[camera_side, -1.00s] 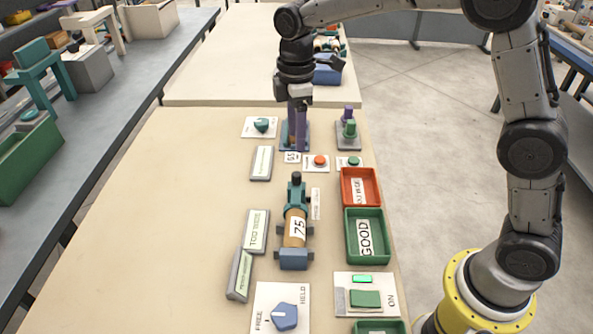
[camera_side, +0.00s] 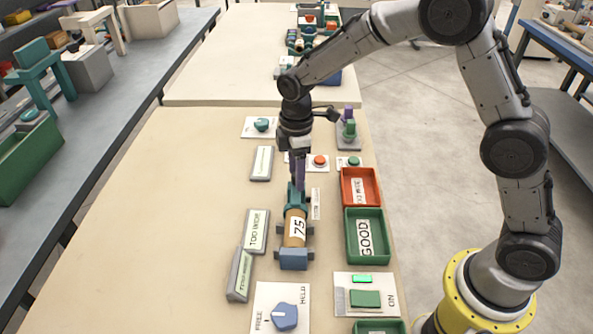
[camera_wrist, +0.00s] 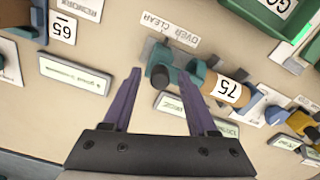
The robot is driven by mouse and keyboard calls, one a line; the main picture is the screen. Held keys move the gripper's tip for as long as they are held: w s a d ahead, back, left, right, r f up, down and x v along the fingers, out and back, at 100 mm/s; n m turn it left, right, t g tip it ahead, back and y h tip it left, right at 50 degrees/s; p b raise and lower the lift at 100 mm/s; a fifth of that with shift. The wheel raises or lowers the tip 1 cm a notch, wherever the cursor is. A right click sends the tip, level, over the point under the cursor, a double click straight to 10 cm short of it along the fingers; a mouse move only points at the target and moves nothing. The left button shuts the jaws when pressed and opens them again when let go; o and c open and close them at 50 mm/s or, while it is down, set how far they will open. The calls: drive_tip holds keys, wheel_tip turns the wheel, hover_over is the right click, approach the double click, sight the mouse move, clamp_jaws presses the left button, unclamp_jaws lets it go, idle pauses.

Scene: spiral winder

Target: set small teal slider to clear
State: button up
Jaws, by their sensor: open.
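The small teal slider (camera_wrist: 160,52) carries a dark round knob (camera_wrist: 160,77) and stands at the end of the brown roll (camera_wrist: 228,88) marked 75. A white label (camera_wrist: 170,30) with the words OVER and CLEAR lies beside it; in the side view this strip (camera_side: 316,203) is right of the roll. My gripper (camera_wrist: 161,74) is open, its two purple fingers to either side of the knob in the wrist view. I cannot tell whether they touch it. In the side view my gripper (camera_side: 298,180) comes down from above and hides the knob. The teal part (camera_side: 296,196) shows below it.
A red tray (camera_side: 376,174) and a green GOOD tray (camera_side: 348,240) stand to the right. A TOO WIDE block (camera_side: 256,230) stands left of the roll. A FREE/HELD dial (camera_side: 285,316) is nearer the front. The table's left side is clear.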

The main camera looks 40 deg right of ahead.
clamp_jaws()
idle(1.3)
